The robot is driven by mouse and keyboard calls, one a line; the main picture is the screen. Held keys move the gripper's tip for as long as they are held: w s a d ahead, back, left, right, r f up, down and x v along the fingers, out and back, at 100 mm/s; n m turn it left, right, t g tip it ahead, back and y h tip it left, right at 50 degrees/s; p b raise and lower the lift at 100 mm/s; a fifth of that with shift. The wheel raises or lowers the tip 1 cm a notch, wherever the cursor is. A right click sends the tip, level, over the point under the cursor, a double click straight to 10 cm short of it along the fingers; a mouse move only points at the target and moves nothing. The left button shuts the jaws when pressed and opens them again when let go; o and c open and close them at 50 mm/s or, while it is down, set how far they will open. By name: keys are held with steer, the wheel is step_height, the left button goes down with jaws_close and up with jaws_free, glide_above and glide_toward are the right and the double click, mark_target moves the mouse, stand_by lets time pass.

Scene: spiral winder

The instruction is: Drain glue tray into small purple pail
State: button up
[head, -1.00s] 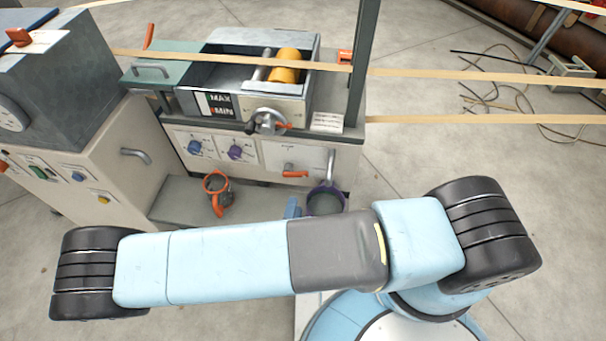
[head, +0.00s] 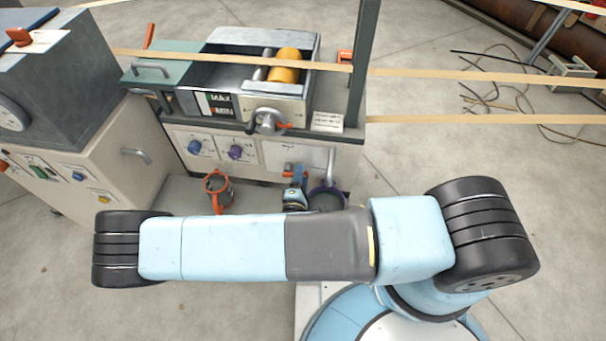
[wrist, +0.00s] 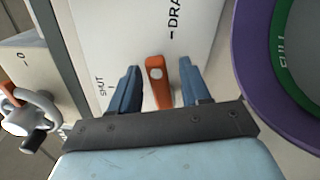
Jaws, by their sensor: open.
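The glue tray (head: 228,80) sits on top of the machine, with an orange roller in it and a MAX/MIN gauge on its front. Below, an orange drain lever (wrist: 158,88) sits on a white panel marked SHUT and DRAIN. My gripper (wrist: 159,74) is open, with one blue finger on each side of the lever; contact is not clear. In the head view my gripper (head: 297,174) is at the machine's front, partly covering the lever. The small purple pail (head: 341,191) stands to its right, partly hidden by my arm. Its purple rim (wrist: 246,75) and green FULL band show in the wrist view.
An orange-rimmed container (head: 217,190) stands left of my gripper on the low shelf. A grey post (head: 362,65) and stretched tan strips (head: 440,74) are at the right.

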steer(key=shift+w+d, duration=0.1)
steer(key=shift+w, duration=0.4)
jaws_close()
steer(key=shift+d, duration=0.3)
steer(key=shift+a, duration=0.25)
